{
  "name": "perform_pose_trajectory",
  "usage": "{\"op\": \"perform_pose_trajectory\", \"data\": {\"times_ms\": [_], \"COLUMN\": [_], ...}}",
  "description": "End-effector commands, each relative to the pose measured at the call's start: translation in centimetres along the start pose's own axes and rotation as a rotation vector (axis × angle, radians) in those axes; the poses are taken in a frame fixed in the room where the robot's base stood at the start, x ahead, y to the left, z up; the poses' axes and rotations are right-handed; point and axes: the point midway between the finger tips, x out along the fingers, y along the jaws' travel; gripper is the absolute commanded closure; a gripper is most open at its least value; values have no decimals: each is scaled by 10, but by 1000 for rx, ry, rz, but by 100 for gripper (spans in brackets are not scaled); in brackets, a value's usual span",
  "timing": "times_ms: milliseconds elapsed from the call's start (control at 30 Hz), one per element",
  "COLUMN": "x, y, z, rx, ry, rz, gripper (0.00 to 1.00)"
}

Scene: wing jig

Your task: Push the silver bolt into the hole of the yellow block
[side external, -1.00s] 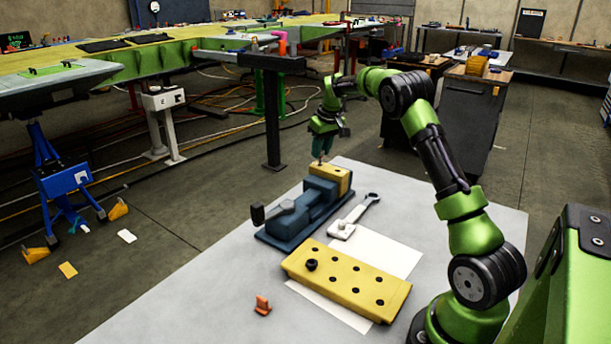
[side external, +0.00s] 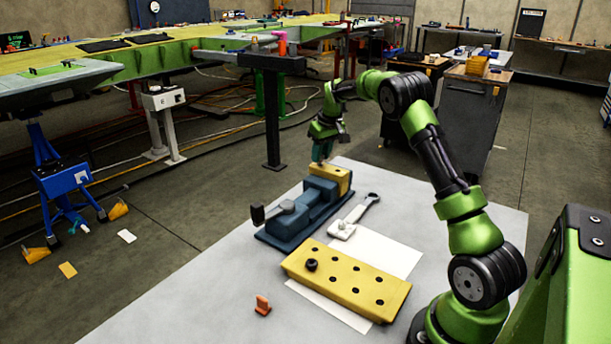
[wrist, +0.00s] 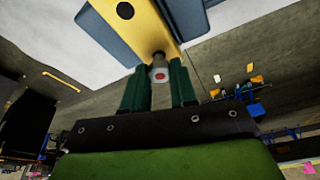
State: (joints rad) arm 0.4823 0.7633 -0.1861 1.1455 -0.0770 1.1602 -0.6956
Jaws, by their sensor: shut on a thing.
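The yellow block (side external: 343,177) is clamped in the blue vise (side external: 297,215) in the side view. In the wrist view the yellow block (wrist: 152,27) runs up from the fingertips, with one dark hole near the top edge. My gripper (side external: 322,158) is just above the block's far end. The bolt is against or just over the block's end. Its lower tip is hidden, so I cannot tell whether it is in a hole.
A long yellow plate (side external: 345,282) with several holes and a black knob lies on the grey table (side external: 190,290). A small orange piece (side external: 262,306) stands at the front. The table's left front is clear.

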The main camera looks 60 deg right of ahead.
Motion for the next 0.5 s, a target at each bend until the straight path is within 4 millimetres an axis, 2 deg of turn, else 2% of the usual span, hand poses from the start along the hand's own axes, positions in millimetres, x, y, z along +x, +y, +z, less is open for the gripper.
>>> {"op": "perform_pose_trajectory", "data": {"times_ms": [233,467,500], "x": [9,10,10], "y": [0,0,0], "z": [3,3,3], "rx": [1,0,0], "ry": [-1,0,0], "rz": [0,0,0], "gripper": [100,100,70]}}
